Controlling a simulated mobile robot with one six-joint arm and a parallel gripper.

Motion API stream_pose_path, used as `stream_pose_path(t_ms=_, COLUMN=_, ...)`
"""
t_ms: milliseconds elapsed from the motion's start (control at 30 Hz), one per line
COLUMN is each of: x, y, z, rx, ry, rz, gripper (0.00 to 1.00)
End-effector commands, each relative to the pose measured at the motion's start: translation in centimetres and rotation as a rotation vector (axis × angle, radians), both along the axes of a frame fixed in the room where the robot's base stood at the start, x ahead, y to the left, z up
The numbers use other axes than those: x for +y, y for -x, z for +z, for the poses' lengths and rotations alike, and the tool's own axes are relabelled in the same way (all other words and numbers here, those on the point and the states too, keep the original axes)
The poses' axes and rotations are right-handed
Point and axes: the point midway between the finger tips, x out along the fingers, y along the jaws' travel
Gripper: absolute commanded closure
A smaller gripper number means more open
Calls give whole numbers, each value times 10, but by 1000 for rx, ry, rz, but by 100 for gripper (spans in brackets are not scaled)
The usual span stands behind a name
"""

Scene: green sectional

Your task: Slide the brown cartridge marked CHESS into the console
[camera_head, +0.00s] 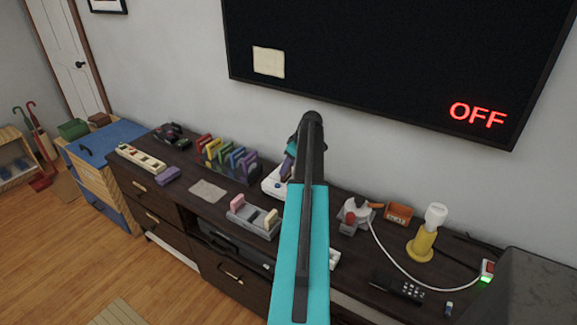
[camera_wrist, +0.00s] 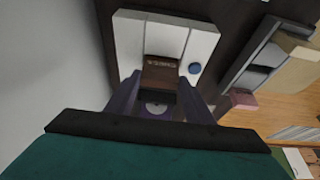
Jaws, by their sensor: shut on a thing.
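In the head view the console (camera_head: 272,184) is partly hidden behind my arm. The brown cartridge (camera_wrist: 160,76) has pale lettering on its top edge, too small to read surely. My gripper (camera_wrist: 160,84) is shut on it, a purple finger on each side. The cartridge is over the middle of the console; how deep it sits cannot be told. In the head view my gripper (camera_head: 288,167) is mostly hidden by my arm.
A rack of coloured cartridges (camera_head: 228,158) stands left of the console. A grey tray with pink and cream blocks (camera_head: 253,218) lies in front. An orange-brown box (camera_head: 398,214), a yellow lamp-like object (camera_head: 422,244), a cable and a remote (camera_head: 398,287) are to the right.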

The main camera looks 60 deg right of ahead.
Motion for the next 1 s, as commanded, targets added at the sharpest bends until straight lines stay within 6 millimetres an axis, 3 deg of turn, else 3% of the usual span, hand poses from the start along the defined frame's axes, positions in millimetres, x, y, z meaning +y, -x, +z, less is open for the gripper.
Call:
stream_pose_path(t_ms=667, x=0, y=0, z=-12, rx=0, ry=0, rz=0, gripper=85)
stream_pose_path(t_ms=700, x=0, y=0, z=-11, rx=0, ry=0, rz=0, gripper=47)
stream_pose_path(t_ms=800, x=0, y=0, z=-11, rx=0, ry=0, rz=0, gripper=31)
stream_pose_path(t_ms=1000, x=0, y=0, z=-11, rx=0, ry=0, rz=0, gripper=31)
